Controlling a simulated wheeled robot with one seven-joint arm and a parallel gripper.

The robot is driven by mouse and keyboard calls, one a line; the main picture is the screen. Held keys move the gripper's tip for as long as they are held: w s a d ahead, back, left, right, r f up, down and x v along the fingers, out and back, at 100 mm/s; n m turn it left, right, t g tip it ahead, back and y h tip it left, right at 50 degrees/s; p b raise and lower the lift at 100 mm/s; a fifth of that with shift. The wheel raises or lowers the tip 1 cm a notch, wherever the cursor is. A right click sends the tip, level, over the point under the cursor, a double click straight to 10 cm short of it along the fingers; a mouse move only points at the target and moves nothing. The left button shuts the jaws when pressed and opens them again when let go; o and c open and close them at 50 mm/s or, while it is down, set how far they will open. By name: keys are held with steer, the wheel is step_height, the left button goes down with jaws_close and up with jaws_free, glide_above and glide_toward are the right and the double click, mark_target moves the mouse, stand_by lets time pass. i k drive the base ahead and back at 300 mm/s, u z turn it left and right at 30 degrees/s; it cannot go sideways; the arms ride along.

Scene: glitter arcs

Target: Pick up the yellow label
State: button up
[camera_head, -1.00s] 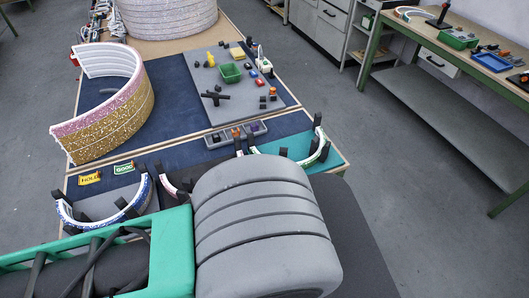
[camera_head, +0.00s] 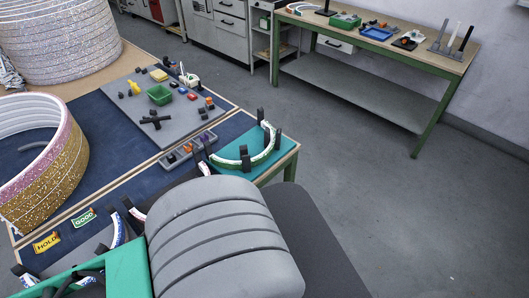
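The yellow label (camera_head: 47,242), marked HOLD, lies at the lower left of the head view on the dark blue table surface. A green label (camera_head: 84,218), marked GOOD, lies just right of and beyond it, apart from it. My gripper is not in view. My own grey ribbed and green parts fill the bottom middle and hide some of the near table. The yellow label itself shows fully.
A glittery pink and gold ring (camera_head: 62,172) stands left, beyond the labels. Arc pieces stand upright in black holders, one on a teal mat (camera_head: 283,147). A grey board (camera_head: 182,118) carries a green bin (camera_head: 160,95). Bare floor and a green-legged bench (camera_head: 437,118) lie right.

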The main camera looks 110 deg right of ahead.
mark_target(51, 240)
steer(key=z, duration=3.95)
steer(key=i, duration=0.45)
steer(key=u, duration=0.05)
steer(key=k, duration=1.5)
steer(key=z, duration=0.4)
steer(key=i, duration=1.45)
steer(key=u, duration=2)
